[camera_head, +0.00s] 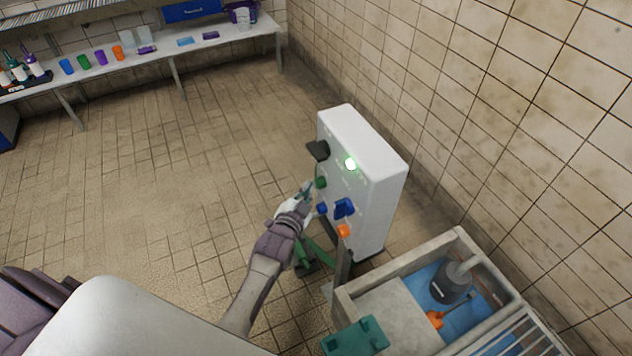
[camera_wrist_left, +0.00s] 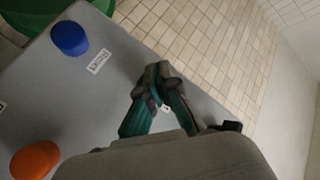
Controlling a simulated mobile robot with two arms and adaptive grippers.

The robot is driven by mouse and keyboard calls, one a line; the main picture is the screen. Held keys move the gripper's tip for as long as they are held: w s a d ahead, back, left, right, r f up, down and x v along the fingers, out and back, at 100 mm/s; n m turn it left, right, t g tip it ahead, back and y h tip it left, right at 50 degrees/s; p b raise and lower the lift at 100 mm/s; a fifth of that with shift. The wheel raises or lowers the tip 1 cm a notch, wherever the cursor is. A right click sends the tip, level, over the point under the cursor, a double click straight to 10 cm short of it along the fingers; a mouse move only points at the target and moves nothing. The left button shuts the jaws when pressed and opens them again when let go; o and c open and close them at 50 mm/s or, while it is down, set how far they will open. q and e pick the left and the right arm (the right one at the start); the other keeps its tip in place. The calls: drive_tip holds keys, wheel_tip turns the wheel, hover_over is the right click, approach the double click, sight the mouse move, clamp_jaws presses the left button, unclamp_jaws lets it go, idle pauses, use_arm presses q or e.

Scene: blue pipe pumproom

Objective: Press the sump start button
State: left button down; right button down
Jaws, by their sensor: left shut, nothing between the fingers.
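A white control box (camera_head: 385,180) stands near the tiled wall. In the left wrist view the shut fingertips (camera_wrist_left: 160,70) are over the panel, with the blue button (camera_wrist_left: 69,38) and orange button (camera_wrist_left: 35,159) visible. My right gripper is not in view.
A black part (camera_head: 317,150) juts from the box's upper front edge. A concrete basin (camera_head: 395,280) with a grey pump (camera_head: 450,284) is at lower right. A bench (camera_head: 190,55) with cups and bottles stands at the back. Open tiled floor lies left of the box.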

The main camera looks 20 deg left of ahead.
use_arm(q)
drive_tip(key=shift+s+a, duration=0.3)
drive_tip(key=shift+s, duration=0.05)
drive_tip(key=s+a+p, duration=0.1)
drive_tip(key=s, duration=0.1)
drive_tip(key=s+a+p, duration=0.1)
drive_tip(key=a, duration=0.1)
drive_tip(key=shift+s+a, duration=0.2)
drive_tip(key=shift+s, duration=0.2)
idle(0.8)
